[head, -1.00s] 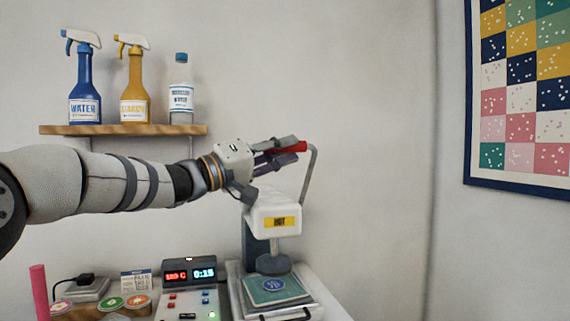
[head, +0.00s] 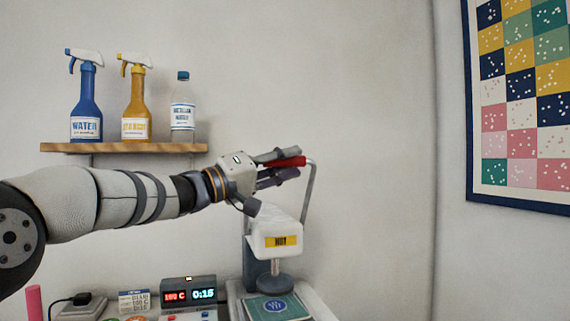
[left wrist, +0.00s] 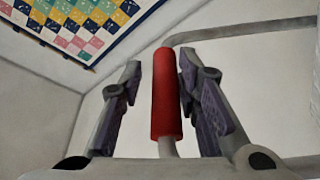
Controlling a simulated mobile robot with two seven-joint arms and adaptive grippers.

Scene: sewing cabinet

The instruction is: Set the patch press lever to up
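The patch press (head: 276,232) is white with a yellow label and stands at lower centre in the head view. Its grey bent lever (head: 309,190) rises above the press head and ends in a red handle (head: 290,162). The round grey press pad (head: 274,283) is over a teal patch; I cannot tell whether they touch. My left gripper (head: 281,166) is at the red handle. In the left wrist view, its fingers (left wrist: 160,90) are open on both sides of the red handle (left wrist: 166,95), with a gap on the left and the right finger close or touching. My right gripper is not in view.
A shelf (head: 124,148) with blue, yellow and clear bottles hangs behind and above my left arm. A control box (head: 188,293) with red and blue digits stands left of the press. A quilt picture (head: 522,95) hangs on the right wall. The space right of the lever is clear.

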